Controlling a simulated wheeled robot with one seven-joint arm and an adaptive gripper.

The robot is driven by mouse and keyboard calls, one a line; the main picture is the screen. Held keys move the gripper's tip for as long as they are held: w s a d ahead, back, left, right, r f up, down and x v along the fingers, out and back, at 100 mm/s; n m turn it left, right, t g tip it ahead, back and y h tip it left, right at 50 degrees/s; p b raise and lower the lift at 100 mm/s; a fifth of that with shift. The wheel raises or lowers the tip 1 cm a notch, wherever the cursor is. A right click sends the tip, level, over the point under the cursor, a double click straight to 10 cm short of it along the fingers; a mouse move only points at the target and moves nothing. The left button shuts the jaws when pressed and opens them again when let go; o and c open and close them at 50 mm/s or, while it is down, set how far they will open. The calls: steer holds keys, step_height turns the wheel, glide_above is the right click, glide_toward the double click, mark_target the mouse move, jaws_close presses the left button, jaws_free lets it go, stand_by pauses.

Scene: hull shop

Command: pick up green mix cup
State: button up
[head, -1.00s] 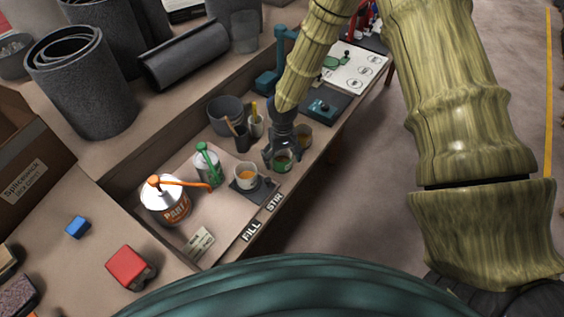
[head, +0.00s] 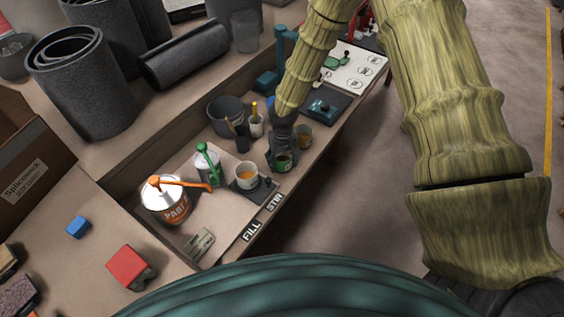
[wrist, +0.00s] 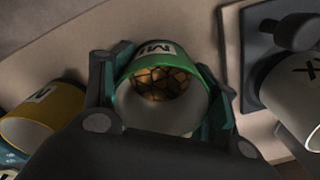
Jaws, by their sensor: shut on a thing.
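The green mix cup (wrist: 190,102) sits between the two fingers of my gripper (wrist: 163,98) in the wrist view. Its rim is green, its inside pale, with a dark gold patterned surface at the bottom and a partly hidden label. My gripper is shut on it, a finger on each side. In the head view the green cup (head: 284,160) shows small below my gripper (head: 282,150), at the bench's front, right of the cup with orange content. I cannot tell whether it touches the bench.
A white cup (head: 246,175) with orange content stands on a dark scale at the left. A yellow-rimmed cup (head: 304,137) stands close behind on the right. Cans with orange and green pumps (head: 167,200) stand further left. A grey bucket (head: 225,113) is behind.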

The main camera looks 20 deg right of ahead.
steer(key=shift+r, duration=0.15)
step_height(320, 180, up, 10)
steer(key=shift+b, duration=0.4)
stand_by(0.9)
